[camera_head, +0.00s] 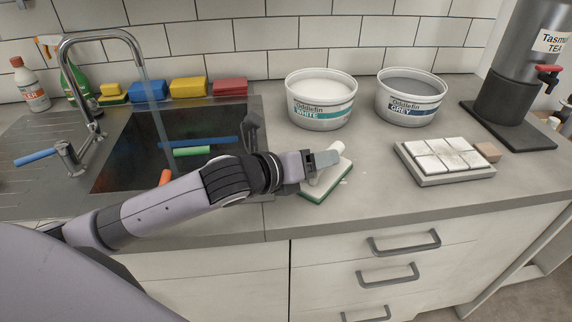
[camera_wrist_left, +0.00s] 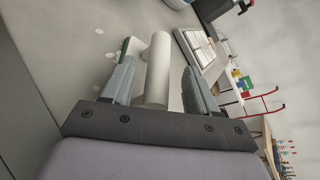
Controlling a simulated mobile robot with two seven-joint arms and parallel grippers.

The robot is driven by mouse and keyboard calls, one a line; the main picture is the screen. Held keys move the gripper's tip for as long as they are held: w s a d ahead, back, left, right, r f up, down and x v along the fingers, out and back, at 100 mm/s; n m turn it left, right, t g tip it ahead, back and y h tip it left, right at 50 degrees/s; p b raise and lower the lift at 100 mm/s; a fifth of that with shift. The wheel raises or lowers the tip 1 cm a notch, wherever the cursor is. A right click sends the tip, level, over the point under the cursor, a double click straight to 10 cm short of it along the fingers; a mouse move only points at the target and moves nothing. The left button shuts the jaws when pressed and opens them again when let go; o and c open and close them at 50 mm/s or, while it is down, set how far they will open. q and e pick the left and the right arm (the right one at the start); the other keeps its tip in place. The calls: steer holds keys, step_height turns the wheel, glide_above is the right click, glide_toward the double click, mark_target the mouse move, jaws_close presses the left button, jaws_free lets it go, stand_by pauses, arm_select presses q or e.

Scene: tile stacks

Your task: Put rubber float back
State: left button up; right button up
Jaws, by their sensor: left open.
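The rubber float (camera_head: 340,180) lies on the grey counter in front of the two tubs, with a pale plate, a green underside and a white handle. Its green edge and white cylindrical handle (camera_wrist_left: 157,70) also show in the left wrist view. My left gripper (camera_head: 325,165) is over the float from the left. In the wrist view its two fingers (camera_wrist_left: 153,85) are open, one on each side of the handle. I cannot tell whether either finger touches it. Part of the float is hidden behind the gripper. My right gripper is in neither view.
A white tub (camera_head: 321,112) and a grey tub (camera_head: 409,108) stand behind the float. A tile panel (camera_head: 445,158) with a small block (camera_head: 487,151) lies to the right. The sink (camera_head: 125,150) is left, with several coloured sponges (camera_head: 188,87) along its back. A dark urn (camera_head: 515,90) stands far right.

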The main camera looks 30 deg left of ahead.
arm_select(q)
steer(key=v, duration=0.8)
steer(key=shift+s, duration=0.1)
steer(key=shift+b+v, duration=0.35)
steer(key=shift+v, duration=0.5)
